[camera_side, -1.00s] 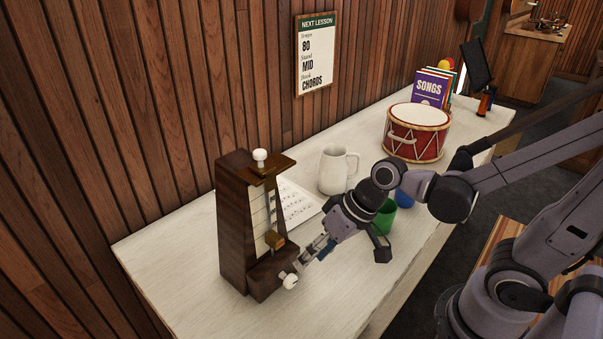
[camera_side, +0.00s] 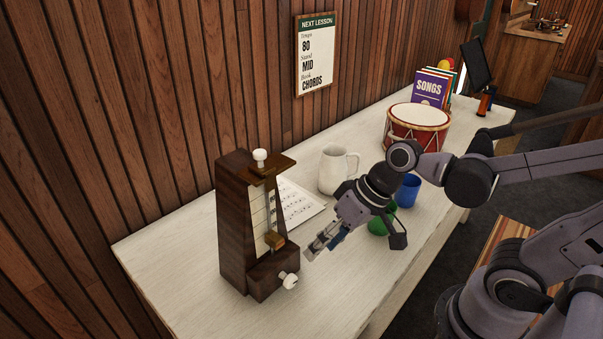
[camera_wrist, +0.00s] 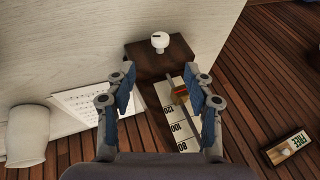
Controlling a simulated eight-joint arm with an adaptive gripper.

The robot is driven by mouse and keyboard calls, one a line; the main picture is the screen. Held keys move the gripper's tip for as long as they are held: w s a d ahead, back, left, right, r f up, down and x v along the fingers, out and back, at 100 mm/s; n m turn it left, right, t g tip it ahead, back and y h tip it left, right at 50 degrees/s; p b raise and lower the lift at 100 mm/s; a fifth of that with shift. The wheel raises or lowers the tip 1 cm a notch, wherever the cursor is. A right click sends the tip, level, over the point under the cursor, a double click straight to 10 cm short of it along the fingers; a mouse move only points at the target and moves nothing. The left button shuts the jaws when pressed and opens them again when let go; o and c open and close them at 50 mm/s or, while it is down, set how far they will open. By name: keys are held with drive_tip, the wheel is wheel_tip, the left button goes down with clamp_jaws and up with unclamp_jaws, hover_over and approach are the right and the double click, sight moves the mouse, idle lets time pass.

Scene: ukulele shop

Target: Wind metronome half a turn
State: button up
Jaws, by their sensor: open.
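The metronome (camera_side: 232,230) is a dark brown tapered wooden box standing upright at the near left of the table. A white winding key (camera_side: 290,281) sticks out low on its side, and a white knob (camera_side: 260,157) tops it. A brass-coloured weight (camera_side: 275,240) sits low on its numbered scale. My gripper (camera_side: 311,252) is open and empty, up and right of the key and apart from it. In the wrist view, the key (camera_wrist: 159,41) lies beyond the gap between my open fingers (camera_wrist: 160,75), roughly centred. The top knob is hidden there.
A sheet of music (camera_side: 298,203), white mug (camera_side: 337,168), green cup (camera_side: 381,222), blue cup (camera_side: 408,190) and red drum (camera_side: 417,130) stand on the pale table (camera_side: 185,262). The cups are close behind my gripper. A wood wall borders the back; the front left is clear.

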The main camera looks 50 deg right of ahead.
sight(293, 278)
drive_tip(key=shift+w+a+f+n+h, duration=0.15)
drive_tip(key=shift+w+a+f+h, duration=0.55)
drive_tip(key=shift+f, duration=1)
drive_tip(key=shift+w+a+f+n+h, duration=0.1)
drive_tip(key=shift+w+a+f+h, duration=0.6)
drive_tip(key=shift+f, duration=1.05)
drive_tip(key=shift+w+a+f+n+h, duration=0.15)
drive_tip(key=shift+w+a+f+h, duration=0.55)
drive_tip(key=shift+f, duration=1)
drive_tip(key=shift+w+a, duration=0.15)
drive_tip(key=shift+w, duration=0.05)
drive_tip(key=shift+y, duration=0.3)
clamp_jaws()
